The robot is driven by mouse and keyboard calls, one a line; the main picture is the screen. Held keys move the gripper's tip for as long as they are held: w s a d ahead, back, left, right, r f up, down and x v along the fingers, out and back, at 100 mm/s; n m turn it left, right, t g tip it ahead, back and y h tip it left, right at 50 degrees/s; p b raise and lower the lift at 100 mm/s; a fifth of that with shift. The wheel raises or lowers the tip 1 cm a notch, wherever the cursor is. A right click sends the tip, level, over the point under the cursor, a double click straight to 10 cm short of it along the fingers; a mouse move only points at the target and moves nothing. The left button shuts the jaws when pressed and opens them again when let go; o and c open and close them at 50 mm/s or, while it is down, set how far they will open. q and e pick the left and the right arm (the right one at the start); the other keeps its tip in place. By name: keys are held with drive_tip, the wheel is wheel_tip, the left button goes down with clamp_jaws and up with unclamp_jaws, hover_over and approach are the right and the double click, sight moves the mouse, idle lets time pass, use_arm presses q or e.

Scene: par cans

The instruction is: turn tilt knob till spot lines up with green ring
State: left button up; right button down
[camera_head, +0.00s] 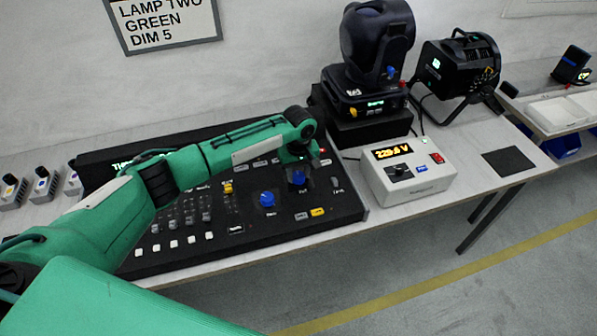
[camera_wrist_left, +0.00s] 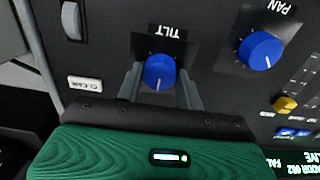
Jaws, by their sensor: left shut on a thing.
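The blue tilt knob (camera_wrist_left: 159,72) sits on the black console under a TILT label, with its white mark pointing down in the left wrist view. My left gripper (camera_wrist_left: 161,88) is shut on it, one grey finger on each side. In the head view the tilt knob (camera_head: 298,179) shows just below my left gripper (camera_head: 298,168). The blue pan knob (camera_wrist_left: 260,50) stands beside it, apart from the fingers; it is also in the head view (camera_head: 267,199). No light spot or green ring shows in either view. My right gripper is not in view.
The console (camera_head: 265,225) lies on a long table. A moving-head lamp (camera_head: 377,45), a black lamp (camera_head: 460,62) and a white box reading about 229.6 (camera_head: 409,172) stand to its right. A wall sign (camera_head: 163,22) reads LAMP TWO GREEN DIM 5. A dark mat (camera_head: 508,160) lies at the right.

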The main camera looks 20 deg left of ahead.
use_arm(q)
drive_tip(key=shift+r+n+p, duration=0.15)
drive_tip(key=shift+n+p, duration=0.15)
drive_tip(key=shift+p, duration=0.25)
drive_tip(key=n+p, duration=0.6)
drive_tip(key=p, duration=0.3)
drive_tip(key=shift+r, duration=0.1)
drive_tip(key=n+p, duration=0.2)
drive_tip(key=n, duration=0.1)
drive_tip(key=shift+p, duration=0.3)
drive_tip(key=shift+f+n+p, duration=0.25)
drive_tip(key=shift+n+p, duration=0.15)
drive_tip(key=shift+n, duration=0.2)
drive_tip(key=o, duration=1)
